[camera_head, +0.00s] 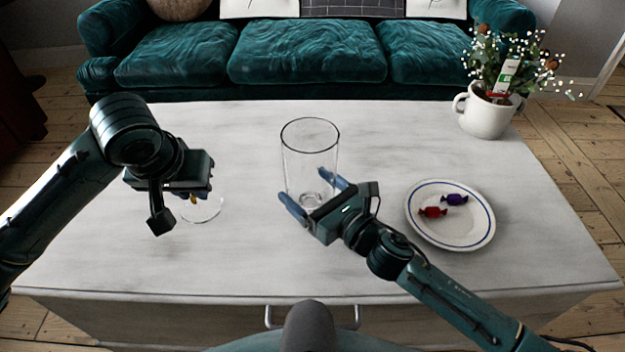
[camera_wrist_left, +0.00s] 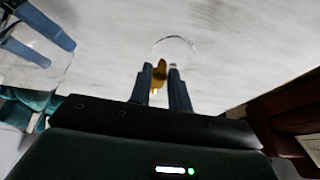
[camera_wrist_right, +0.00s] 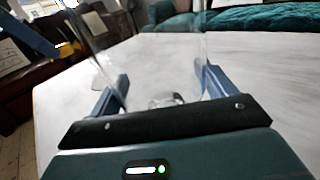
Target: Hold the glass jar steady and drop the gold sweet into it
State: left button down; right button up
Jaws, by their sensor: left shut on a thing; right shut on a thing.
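The clear glass jar (camera_head: 310,150) stands upright on the pale table, left of the plate. My right gripper (camera_head: 313,196) is shut around its lower part, one finger on each side; the jar also shows between the fingers in the right wrist view (camera_wrist_right: 150,60). My left gripper (camera_head: 193,191) is shut on the gold sweet (camera_wrist_left: 160,74), seen between its fingertips in the left wrist view. In the head view the gripper mostly hides the sweet. It is left of the jar, above a clear round glass piece (camera_head: 208,212).
A white plate with a blue ring (camera_head: 470,236) holds a red sweet (camera_head: 433,212) and a purple sweet (camera_head: 455,199) on the right. A white pot with flowers (camera_head: 488,115) stands at the back right. A teal sofa (camera_head: 305,52) is behind the table (camera_head: 390,135).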

pick_arm(q)
jog(key=w+d+r, duration=0.3)
jog(key=d+r, duration=0.3)
jog(key=d, duration=0.3)
send_near(297, 126)
jog(key=shift+s+d+f, duration=0.1)
jog(key=shift+s+f, duration=0.35)
jog(key=shift+f, duration=0.35)
jog(key=shift+s+d+f, duration=0.1)
jog(key=shift+s+f, duration=0.3)
jog(key=shift+f, duration=0.35)
jog(key=shift+s+f, duration=0.45)
jog(key=shift+f, duration=0.35)
jog(key=c, duration=1.2)
grip_release()
jog(key=shift+c, duration=0.2)
jog(key=v, duration=1.2)
